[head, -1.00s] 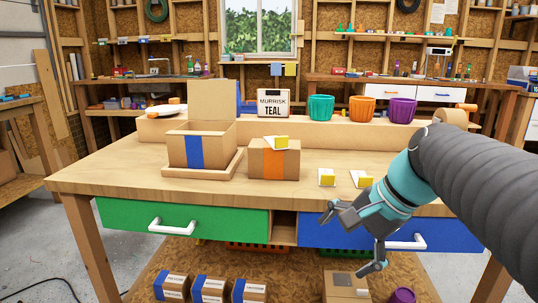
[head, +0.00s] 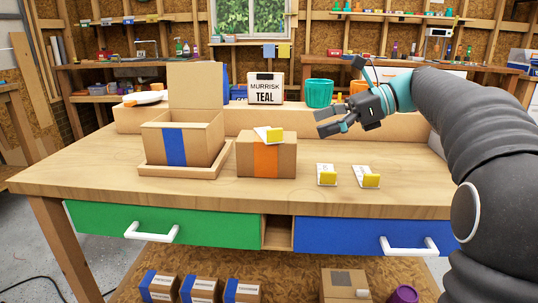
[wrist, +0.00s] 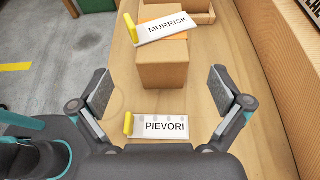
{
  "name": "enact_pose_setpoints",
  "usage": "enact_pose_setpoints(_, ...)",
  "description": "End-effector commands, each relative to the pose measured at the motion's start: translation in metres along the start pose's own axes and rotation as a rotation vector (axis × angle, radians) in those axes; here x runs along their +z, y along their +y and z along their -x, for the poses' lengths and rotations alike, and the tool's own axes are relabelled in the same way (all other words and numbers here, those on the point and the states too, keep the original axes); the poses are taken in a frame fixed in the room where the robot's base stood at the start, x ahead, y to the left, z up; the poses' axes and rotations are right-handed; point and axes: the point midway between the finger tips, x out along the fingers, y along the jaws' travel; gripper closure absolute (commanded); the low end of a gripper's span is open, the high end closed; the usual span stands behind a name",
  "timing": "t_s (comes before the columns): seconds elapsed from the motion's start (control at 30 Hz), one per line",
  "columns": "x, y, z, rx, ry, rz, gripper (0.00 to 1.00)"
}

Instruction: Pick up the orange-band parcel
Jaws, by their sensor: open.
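The orange-band parcel (head: 265,160) is a closed brown box standing on the workbench, with an orange band down its front. A white card with a yellow end (head: 268,134), reading MURRISK in the wrist view (wrist: 168,29), lies tilted on its top. My gripper (head: 340,95) is open and empty, raised above the bench to the right of the parcel. In the wrist view the parcel (wrist: 162,76) shows ahead, beyond the two spread fingers (wrist: 161,88). Only a little of its orange band shows there, beside the card.
An open blue-band box (head: 207,142) stands on a wooden tray (head: 182,172) left of the parcel.

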Motion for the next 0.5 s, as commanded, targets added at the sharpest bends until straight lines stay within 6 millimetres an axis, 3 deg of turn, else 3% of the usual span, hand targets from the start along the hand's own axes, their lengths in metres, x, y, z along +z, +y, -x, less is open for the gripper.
enact_pose_setpoints(0.03, -0.001, 0.001, -0.013, 0.005, 0.0, 0.002, 0.0)
enact_pose_setpoints(0.2, -0.001, 0.0, -0.04, 0.004, 0.001, 0.002, 0.0)
enact_pose_setpoints(0.5, -0.002, -0.001, -0.056, -0.001, 0.002, 0.001, 0.0)
